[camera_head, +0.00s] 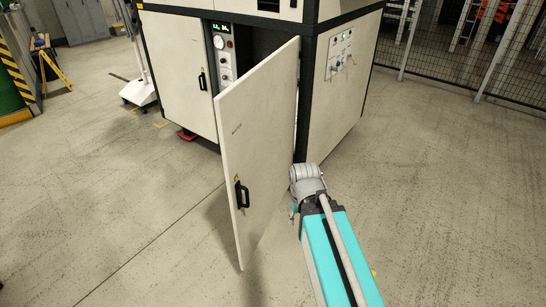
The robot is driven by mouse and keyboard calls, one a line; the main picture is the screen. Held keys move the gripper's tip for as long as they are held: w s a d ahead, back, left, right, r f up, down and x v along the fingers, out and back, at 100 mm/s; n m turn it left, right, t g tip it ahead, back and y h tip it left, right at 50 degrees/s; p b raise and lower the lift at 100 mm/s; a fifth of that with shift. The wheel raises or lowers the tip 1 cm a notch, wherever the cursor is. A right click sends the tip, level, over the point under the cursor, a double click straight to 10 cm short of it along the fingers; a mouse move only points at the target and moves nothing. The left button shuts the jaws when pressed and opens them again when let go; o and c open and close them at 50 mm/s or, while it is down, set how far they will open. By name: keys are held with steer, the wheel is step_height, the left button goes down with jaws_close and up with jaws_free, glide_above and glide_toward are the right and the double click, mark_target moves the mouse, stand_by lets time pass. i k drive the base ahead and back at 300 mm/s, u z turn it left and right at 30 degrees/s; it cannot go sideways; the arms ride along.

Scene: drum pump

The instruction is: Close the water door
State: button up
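The water door (262,130) is a tall off-white panel with small dark lettering, hinged at the right on the dark cabinet post. It stands ajar, swung out toward me, with a dark gap behind its left edge. Its black handle (241,194) is low on the left side of the outer face. My arm, teal and grey, reaches up from the lower right and ends beside the door's right side near the hinge. My gripper's fingers cannot be made out there, and I cannot tell whether any part of the arm touches the door.
The cabinet's other door (178,70) is closed, with a control panel (223,50) beside the opening. A white wheeled stand (140,92) is at the left. A mesh fence (440,50) stands at the right. The floor (110,200) in front is clear.

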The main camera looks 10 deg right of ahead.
mark_target(255, 115)
steer(key=u, duration=0.05)
steer(key=i, duration=1)
steer(key=z, duration=0.05)
